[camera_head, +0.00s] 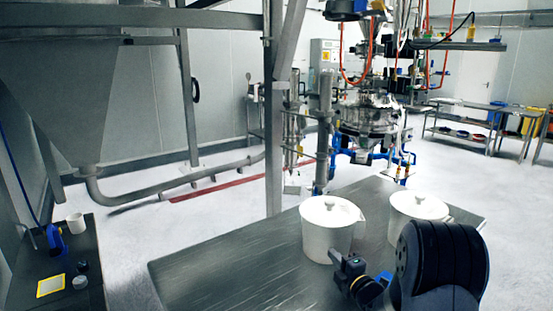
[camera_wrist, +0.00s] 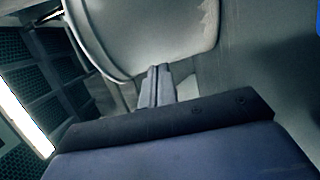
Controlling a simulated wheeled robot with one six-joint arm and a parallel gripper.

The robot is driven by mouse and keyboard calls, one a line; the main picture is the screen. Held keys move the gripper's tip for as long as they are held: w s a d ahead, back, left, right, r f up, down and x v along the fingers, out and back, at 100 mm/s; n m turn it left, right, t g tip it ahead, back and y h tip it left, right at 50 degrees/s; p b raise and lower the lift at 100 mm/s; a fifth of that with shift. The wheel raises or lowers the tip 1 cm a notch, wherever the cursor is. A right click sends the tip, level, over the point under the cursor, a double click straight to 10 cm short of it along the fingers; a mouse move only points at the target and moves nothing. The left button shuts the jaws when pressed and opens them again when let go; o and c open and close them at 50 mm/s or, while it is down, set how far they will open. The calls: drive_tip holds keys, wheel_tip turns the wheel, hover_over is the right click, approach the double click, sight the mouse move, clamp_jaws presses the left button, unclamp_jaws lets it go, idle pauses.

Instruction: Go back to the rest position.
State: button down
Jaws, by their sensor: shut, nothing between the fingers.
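My gripper (camera_wrist: 158,76) shows in the wrist view with its two grey fingers together and nothing between them. A large white curved vessel (camera_wrist: 150,35) fills the top of that view, just beyond the fingertips; I cannot tell whether they touch it. In the head view my arm reaches in from the lower right, and my gripper is low beside a white lidded pot (camera_head: 327,240) on the dark table.
The table's (camera_head: 215,265) left half is bare. At far left, a dark bench (camera_head: 60,265) holds a white cup (camera_head: 76,223) and small items. A steel hopper (camera_head: 75,80), a post (camera_head: 273,150) and the sifter machine (camera_head: 368,120) stand behind. Floor between is open.

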drive_tip(key=shift+s+a, duration=0.25)
drive_tip(key=shift+s, duration=0.25)
drive_tip(key=shift+f, duration=0.1)
